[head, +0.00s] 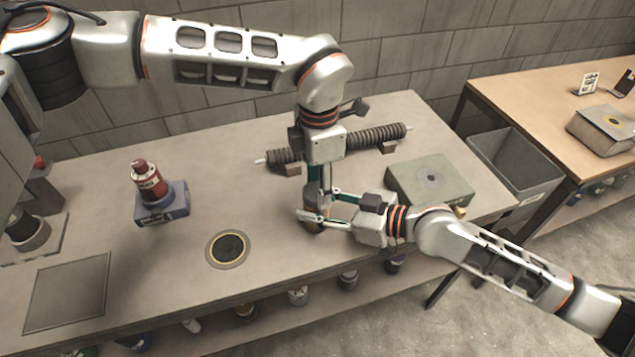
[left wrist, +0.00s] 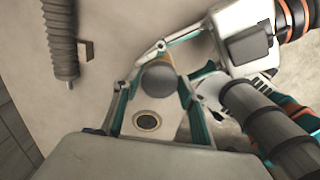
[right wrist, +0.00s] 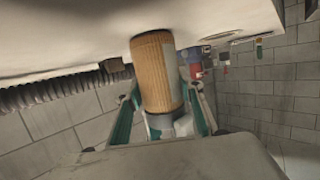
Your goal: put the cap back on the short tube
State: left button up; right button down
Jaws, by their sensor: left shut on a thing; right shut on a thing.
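The short tube (right wrist: 157,70) is a tan-brown ribbed cylinder with a grey strip on its side. In the head view its body (head: 314,228) stands near the table's front edge, mostly hidden by the grippers. My right gripper (head: 322,217) comes in from the right and is shut on the tube's body. The dark grey round cap (left wrist: 158,78) sits between the fingers of my left gripper (left wrist: 154,88), which points down from above and is shut on it. The cap is over the tube's top end. I cannot tell whether it touches or is seated.
A long corrugated tube (head: 345,142) lies on supports behind the grippers. A green-grey box (head: 432,172) with a round mark is at right, by a grey bin (head: 520,165). A red bottle (head: 148,182) stands on a blue block (head: 172,208). The table around the dark ring (head: 228,249) is clear.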

pick_arm(q)
jog(key=m, duration=0.5)
jog(key=shift+s, duration=0.1)
jog(key=o, duration=0.7)
jog(key=shift+r, duration=2.3)
jog(key=shift+c, duration=0.2)
